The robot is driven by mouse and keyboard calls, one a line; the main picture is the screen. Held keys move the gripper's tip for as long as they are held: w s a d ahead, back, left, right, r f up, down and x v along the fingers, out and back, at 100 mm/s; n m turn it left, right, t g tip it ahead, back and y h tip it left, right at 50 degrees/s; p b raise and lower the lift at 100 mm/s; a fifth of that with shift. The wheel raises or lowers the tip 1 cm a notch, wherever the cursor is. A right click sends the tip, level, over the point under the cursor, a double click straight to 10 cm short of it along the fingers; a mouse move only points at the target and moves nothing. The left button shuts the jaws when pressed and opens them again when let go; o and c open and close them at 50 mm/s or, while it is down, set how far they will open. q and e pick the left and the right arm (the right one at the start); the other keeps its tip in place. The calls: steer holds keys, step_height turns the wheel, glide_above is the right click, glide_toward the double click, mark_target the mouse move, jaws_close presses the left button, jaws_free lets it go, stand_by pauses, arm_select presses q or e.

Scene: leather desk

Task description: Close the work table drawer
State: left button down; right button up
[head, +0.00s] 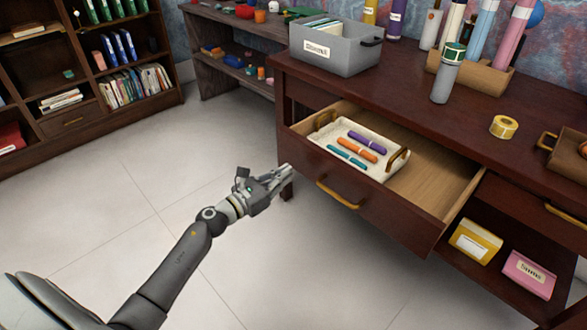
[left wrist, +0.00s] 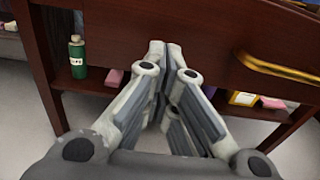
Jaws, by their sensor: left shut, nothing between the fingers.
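The work table drawer (head: 365,195) is pulled well out of the dark red-brown work table (head: 410,85). Its front carries a curved brass handle (head: 337,194). A cream tray (head: 378,172) with a few marker-like sticks lies in its left part; its right part is bare. My left gripper (head: 286,169) is shut and empty, just left of the drawer's front near its left end. In the left wrist view the shut fingers (left wrist: 170,48) point at the dark wood front, with the brass handle (left wrist: 275,68) to their right. Contact cannot be told. My right gripper is not in view.
A grey file box (head: 335,52), a grey bottle (head: 445,80), a tape roll (head: 504,127) and a holder of rolled tubes stand on the table top. Yellow (head: 475,242) and pink boxes (head: 528,274) sit on the lower shelf. The floor in front is clear.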

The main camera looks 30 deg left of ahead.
mark_target(301, 165)
arm_select(q)
steer(key=x, duration=0.2)
steer(key=shift+w+d, duration=0.1)
steer(key=shift+w, duration=0.15)
steer(key=shift+w+d, duration=0.25)
steer(key=shift+w, duration=0.35)
